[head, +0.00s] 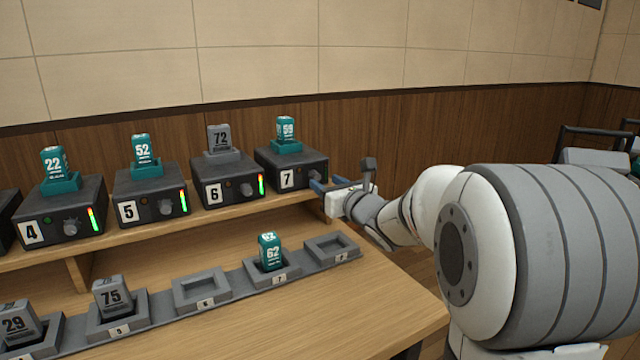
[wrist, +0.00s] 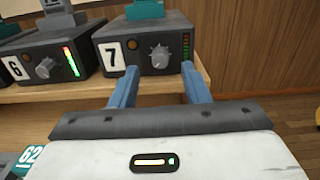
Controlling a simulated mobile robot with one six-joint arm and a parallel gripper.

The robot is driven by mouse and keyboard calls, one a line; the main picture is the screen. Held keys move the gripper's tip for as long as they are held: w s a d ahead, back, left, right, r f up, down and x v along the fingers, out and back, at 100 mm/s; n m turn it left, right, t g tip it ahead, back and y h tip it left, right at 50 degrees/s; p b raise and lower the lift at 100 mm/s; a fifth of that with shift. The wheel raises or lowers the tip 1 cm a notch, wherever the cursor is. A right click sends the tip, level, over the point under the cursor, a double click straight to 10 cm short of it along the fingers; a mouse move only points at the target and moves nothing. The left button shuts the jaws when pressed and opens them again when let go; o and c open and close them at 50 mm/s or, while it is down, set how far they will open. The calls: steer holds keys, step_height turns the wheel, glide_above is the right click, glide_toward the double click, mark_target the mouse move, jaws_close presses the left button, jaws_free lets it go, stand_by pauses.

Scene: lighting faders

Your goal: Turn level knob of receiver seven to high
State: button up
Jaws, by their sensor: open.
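Receiver seven (head: 291,168) is a dark box at the right end of the shelf, with a teal pack marked 59 (head: 287,131) on top. It also shows in the wrist view (wrist: 148,31), with its grey level knob (wrist: 160,56) on the front, an orange light left of the knob and an unlit level bar (wrist: 186,46) to the right. My gripper (wrist: 160,72) is open in front of receiver seven. Its two blue fingers reach toward the front, one to each side below the knob, and hold nothing.
Receiver six (head: 228,181) stands left of seven with a lit bar; receivers five (head: 150,194) and four (head: 59,212) are further left. Below, a charging rail holds a teal pack marked 62 (head: 271,253) and grey packs. Free room lies right of the shelf end.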

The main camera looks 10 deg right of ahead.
mark_target(318, 177)
steer(key=shift+x, duration=1.9)
jaws_close()
